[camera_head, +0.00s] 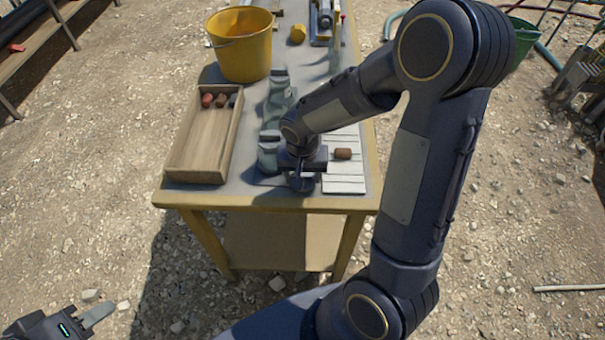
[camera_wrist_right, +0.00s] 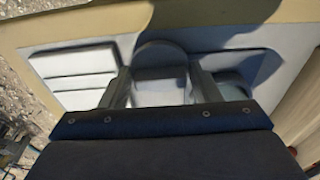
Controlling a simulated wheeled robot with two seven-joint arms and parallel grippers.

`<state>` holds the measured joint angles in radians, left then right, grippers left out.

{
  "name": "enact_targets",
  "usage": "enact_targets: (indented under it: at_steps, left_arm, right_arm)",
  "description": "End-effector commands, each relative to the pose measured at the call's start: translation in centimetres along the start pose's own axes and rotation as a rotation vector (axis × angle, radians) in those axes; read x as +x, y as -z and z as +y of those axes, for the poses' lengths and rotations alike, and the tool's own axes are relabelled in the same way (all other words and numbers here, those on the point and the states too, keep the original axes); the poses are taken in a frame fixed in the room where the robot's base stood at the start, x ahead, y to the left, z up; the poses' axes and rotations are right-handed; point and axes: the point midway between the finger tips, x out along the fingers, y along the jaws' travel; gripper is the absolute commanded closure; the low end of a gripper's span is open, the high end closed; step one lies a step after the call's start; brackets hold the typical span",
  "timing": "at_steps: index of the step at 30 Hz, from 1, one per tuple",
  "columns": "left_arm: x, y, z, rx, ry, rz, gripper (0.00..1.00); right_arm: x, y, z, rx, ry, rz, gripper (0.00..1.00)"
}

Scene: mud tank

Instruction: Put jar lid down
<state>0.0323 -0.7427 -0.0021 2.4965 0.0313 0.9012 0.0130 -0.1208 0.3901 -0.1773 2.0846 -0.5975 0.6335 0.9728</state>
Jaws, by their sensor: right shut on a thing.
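My right gripper (camera_head: 303,186) points down over the front of the table. In the right wrist view its two fingers (camera_wrist_right: 161,92) are shut on a pale grey, round-edged thing, which looks like the jar lid (camera_wrist_right: 160,62). In the head view the gripper itself hides the lid. I cannot tell whether the lid touches the table. A grey-green jar (camera_head: 267,157) stands just left of the gripper, and it seems to show in the right wrist view (camera_wrist_right: 233,86). My left gripper (camera_head: 98,313) is at the bottom left, away from the table; its opening is unclear.
A white slatted board (camera_head: 345,185) with a brown plug (camera_head: 343,153) lies right of the gripper. A wooden tray (camera_head: 197,178) with small pieces is on the left. More grey-green jars (camera_head: 278,98) and a yellow bucket (camera_head: 240,55) stand behind. The table's front edge (camera_head: 265,203) is close.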

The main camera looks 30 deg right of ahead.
Motion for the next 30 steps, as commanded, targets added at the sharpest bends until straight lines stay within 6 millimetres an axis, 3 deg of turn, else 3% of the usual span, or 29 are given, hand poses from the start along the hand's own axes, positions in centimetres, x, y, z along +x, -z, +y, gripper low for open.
enact_targets:
  at_steps: [20,21,24,26,30]
  left_arm:
    - [1.2,-0.6,-0.6,0.0,0.0,0.0,0.64]
    - [1.2,-0.6,-0.6,0.0,0.0,0.0,0.64]
    - [1.1,-0.6,-0.5,0.0,0.0,0.0,0.64]
    - [1.1,-0.6,-0.5,0.0,0.0,0.0,0.64]
    - [1.1,-0.6,-0.5,0.0,0.0,0.0,0.64]
  right_arm:
    - [1.2,-0.2,-0.1,0.0,0.001,0.0,0.65]
    - [1.2,-0.2,-0.1,0.0,0.001,0.0,0.42]
    - [1.1,-0.1,0.0,0.0,0.001,0.0,0.29]
    - [1.1,-0.1,0.0,0.0,0.001,0.0,0.22]
    - [1.1,-0.1,0.0,0.0,0.0,0.0,0.22]
